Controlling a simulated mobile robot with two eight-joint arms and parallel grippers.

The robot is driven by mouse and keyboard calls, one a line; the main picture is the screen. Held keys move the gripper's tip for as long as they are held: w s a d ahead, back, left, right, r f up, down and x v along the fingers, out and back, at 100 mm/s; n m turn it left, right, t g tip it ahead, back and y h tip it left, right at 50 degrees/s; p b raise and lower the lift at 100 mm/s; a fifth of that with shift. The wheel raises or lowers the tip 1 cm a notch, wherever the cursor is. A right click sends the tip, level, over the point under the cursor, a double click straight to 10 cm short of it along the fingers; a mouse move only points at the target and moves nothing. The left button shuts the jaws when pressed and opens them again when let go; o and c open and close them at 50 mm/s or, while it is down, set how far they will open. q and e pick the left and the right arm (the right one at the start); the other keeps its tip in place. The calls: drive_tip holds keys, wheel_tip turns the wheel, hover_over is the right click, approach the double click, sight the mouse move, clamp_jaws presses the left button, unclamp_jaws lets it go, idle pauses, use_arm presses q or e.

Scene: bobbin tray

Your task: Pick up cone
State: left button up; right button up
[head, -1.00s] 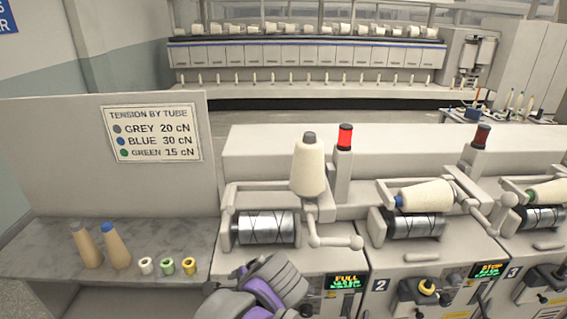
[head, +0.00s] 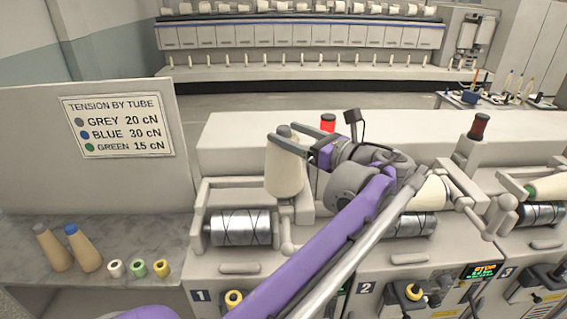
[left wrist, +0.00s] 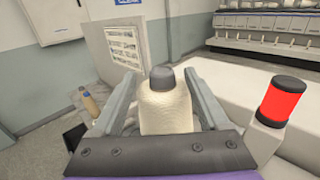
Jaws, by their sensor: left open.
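A cream cone with a grey tube tip (head: 284,172) stands upright on the first winding unit, above its metal drum (head: 241,228). My left gripper (head: 296,139) is at the upper part of this cone, coming from the right. In the left wrist view the cone (left wrist: 165,108) sits between the two open fingers (left wrist: 165,82), with a gap showing on each side near its top. The lower part of the cone is hidden there by the gripper's body. A second cone (head: 432,194), lying on unit 2, is partly hidden by my arm. My right gripper is not in view.
A red lamp (head: 328,123) stands close behind the gripper, and also shows at right in the left wrist view (left wrist: 282,101). A side shelf (head: 120,236) holds two bare tubes (head: 85,249) and several small bobbins. A tension sign (head: 117,127) hangs behind it.

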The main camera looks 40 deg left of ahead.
use_arm(q)
drive_tip(key=a, duration=0.5)
drive_tip(key=shift+w+a, duration=0.2)
drive_tip(key=shift+w, duration=0.15)
drive_tip(key=shift+d, duration=0.1)
clamp_jaws()
idle(1.0)
